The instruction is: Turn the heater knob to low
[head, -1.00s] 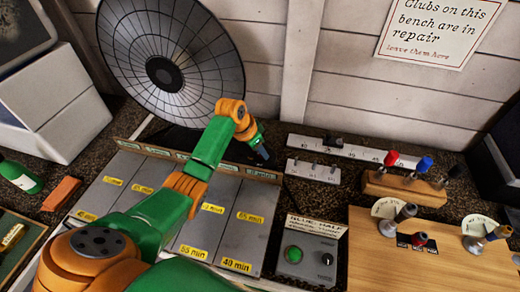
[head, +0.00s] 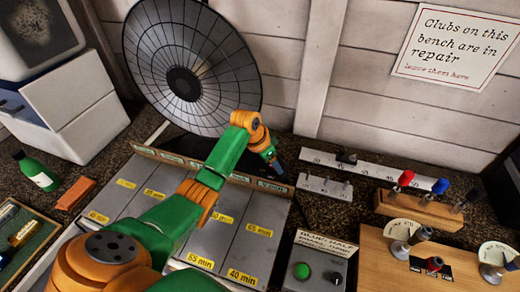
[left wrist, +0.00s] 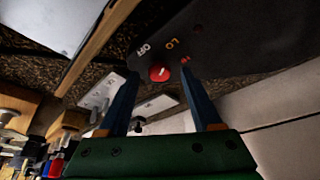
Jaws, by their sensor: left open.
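The heater is a round dish with a dark wire grille (head: 185,85), standing at the back of the bench. Its red knob (left wrist: 160,73) shows in the left wrist view on a dark panel (left wrist: 235,40), near the words OFF and LO. A small pale mark is on the knob, but I cannot tell which setting it points at. My left gripper (left wrist: 160,80) is open, its two blue fingers spread either side of the knob in the picture. Contact is not clear. In the head view my left gripper (head: 277,168) is at the heater's lower right, and the knob is hidden.
Grey panels with yellow minute labels (head: 240,240) lie below my left arm. A control box with a green button (head: 302,270), a white ruler strip (head: 375,167) and a wooden block with coloured pegs (head: 415,208) stand to the right. A green bottle (head: 38,172) is at left.

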